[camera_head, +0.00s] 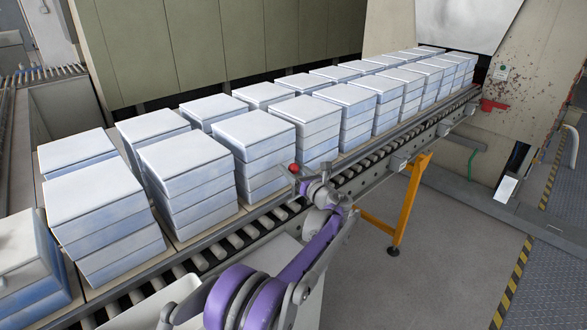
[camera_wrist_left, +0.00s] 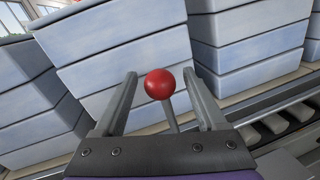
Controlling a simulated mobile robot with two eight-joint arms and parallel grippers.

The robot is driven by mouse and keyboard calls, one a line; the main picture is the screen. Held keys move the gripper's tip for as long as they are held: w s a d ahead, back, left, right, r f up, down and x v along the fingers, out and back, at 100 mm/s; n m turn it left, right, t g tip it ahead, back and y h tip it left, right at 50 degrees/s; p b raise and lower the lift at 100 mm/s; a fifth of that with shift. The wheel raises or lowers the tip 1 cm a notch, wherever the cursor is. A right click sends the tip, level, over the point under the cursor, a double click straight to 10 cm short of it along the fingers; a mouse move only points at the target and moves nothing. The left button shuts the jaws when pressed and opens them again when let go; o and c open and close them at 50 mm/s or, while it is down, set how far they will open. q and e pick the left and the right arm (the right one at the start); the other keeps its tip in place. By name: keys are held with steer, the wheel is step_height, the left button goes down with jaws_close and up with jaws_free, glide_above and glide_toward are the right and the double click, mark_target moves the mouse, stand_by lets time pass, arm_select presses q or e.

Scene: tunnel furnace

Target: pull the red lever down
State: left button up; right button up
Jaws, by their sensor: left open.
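The red lever shows as a red ball knob (camera_wrist_left: 160,84) on a thin grey rod in the left wrist view. In the head view the knob (camera_head: 294,168) is small and stands at the conveyor's near edge. My left gripper (camera_wrist_left: 160,88) is open, with one finger on each side of the knob and rod and a visible gap to both. In the head view my left gripper (camera_head: 302,178) is at the lever, and the arm hides the lever's lower part. My right gripper is not in view.
A roller conveyor (camera_head: 345,178) runs from lower left to upper right, carrying several stacks of pale blue-white boxes (camera_head: 255,134) close behind the lever. A yellow support leg (camera_head: 411,200) stands to the right. The grey floor (camera_head: 450,240) at right is open.

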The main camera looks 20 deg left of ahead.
arm_select(q)
steer(key=shift+c, duration=0.2)
jaws_close()
stand_by(1.3)
